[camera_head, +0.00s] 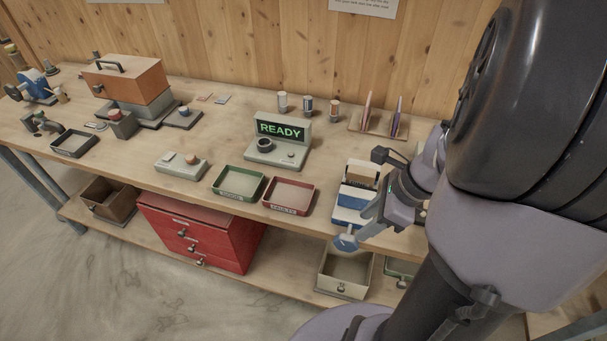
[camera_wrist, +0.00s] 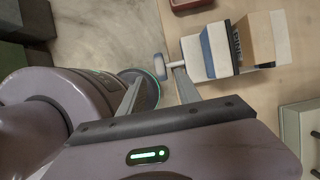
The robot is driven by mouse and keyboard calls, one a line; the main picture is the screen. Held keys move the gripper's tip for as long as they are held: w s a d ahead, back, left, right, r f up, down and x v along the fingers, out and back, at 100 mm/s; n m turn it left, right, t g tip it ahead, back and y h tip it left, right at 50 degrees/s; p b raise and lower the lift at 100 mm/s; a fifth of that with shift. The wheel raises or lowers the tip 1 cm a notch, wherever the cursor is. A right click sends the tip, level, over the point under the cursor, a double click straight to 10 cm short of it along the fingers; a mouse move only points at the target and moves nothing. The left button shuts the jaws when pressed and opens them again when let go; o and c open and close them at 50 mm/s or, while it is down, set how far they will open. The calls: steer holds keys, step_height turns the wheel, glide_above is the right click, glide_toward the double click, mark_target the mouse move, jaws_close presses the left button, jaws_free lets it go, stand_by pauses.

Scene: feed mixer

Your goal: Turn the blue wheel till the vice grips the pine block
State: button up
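The vice (camera_head: 352,201), blue and white, stands at the table's front edge beside my arm. Its blue wheel (camera_head: 346,242) sticks out past the edge on a short shaft. In the wrist view the wheel (camera_wrist: 160,66) appears edge-on, with the shaft running right into the vice (camera_wrist: 219,48). The pine block (camera_wrist: 260,42) sits at the jaws, near a dark ridged jaw face; it also shows in the head view (camera_head: 362,174). I cannot tell whether both jaws touch it. My gripper (camera_wrist: 156,80) is open and empty, fingertips apart, with the wheel just beyond and between them.
A red tray (camera_head: 288,209) and a green tray (camera_head: 238,194) lie left of the vice. A READY display (camera_head: 282,130) stands behind them. A rack with upright items (camera_head: 379,124) is behind the vice. An open bin (camera_head: 345,288) sits on the lower shelf below the wheel.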

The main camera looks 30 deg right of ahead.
mark_target(348, 237)
steer(key=b+x, duration=0.3)
steer(key=x, duration=0.5)
steer(key=shift+w+a+f+b, duration=0.1)
steer(key=shift+a+f+b, duration=0.05)
steer(key=shift+f+b, duration=0.15)
steer(key=shift+r, duration=0.1)
jaws_close()
